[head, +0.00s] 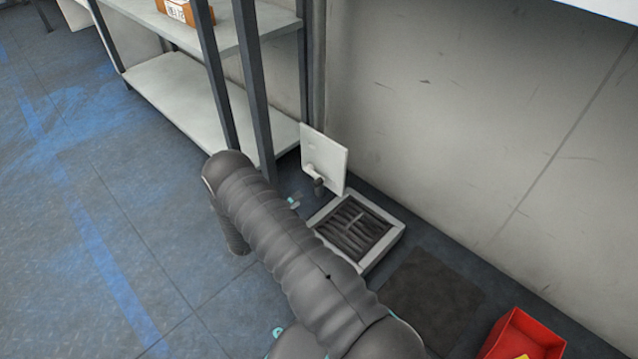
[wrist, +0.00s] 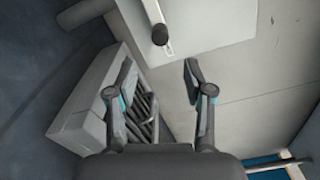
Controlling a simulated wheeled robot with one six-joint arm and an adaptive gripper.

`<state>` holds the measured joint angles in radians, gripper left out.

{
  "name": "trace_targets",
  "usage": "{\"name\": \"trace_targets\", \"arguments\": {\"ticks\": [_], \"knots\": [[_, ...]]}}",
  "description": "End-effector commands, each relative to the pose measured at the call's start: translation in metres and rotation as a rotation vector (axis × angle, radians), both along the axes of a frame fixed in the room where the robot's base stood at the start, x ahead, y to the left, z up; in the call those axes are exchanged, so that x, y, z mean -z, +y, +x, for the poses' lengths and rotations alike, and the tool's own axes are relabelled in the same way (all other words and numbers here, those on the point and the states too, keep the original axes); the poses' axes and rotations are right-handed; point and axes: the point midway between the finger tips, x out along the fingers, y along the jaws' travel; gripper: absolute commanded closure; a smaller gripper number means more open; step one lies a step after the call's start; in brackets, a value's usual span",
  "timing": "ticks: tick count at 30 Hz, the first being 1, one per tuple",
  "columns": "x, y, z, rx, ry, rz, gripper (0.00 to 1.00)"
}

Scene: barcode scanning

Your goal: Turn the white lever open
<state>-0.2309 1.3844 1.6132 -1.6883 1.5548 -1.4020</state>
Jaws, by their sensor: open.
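The white lever (head: 313,172) is on an upright white plate (head: 335,155) by the wall. It has a dark round knob (head: 319,187) at its end. In the wrist view the lever (wrist: 151,10) runs down from the top edge to the dark knob (wrist: 160,34). My gripper (wrist: 160,73) is open and empty, with its fingers spread on either side below the knob, not touching it. In the head view my arm hides most of the gripper; only a small teal-marked part shows near the plate.
A pale box with a dark slatted grate (head: 362,262) sits on the floor below the plate; it shows at left in the wrist view (wrist: 85,130). A metal shelf unit (head: 180,85) stands left. A red bin (head: 505,335) is lower right. Open floor lies left.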

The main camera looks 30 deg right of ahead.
Motion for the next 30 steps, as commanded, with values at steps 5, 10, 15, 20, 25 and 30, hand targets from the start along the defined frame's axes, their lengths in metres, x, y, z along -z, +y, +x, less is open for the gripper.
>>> {"name": "trace_targets", "arguments": {"ticks": [5,10,15,20,25,30], "knots": [[0.0,-0.033,0.01,0.005,-0.002,0.001,0.48],[0.0,-0.063,0.021,0.005,-0.002,0.001,0.48],[0.0,-0.089,0.031,0.004,-0.002,0.001,0.48],[0.0,-0.104,0.037,0.003,-0.002,0.002,0.48],[0.0,-0.111,0.04,0.002,0.0,0.002,0.48],[0.0,-0.111,0.04,0.001,-0.001,0.002,0.48]]}}
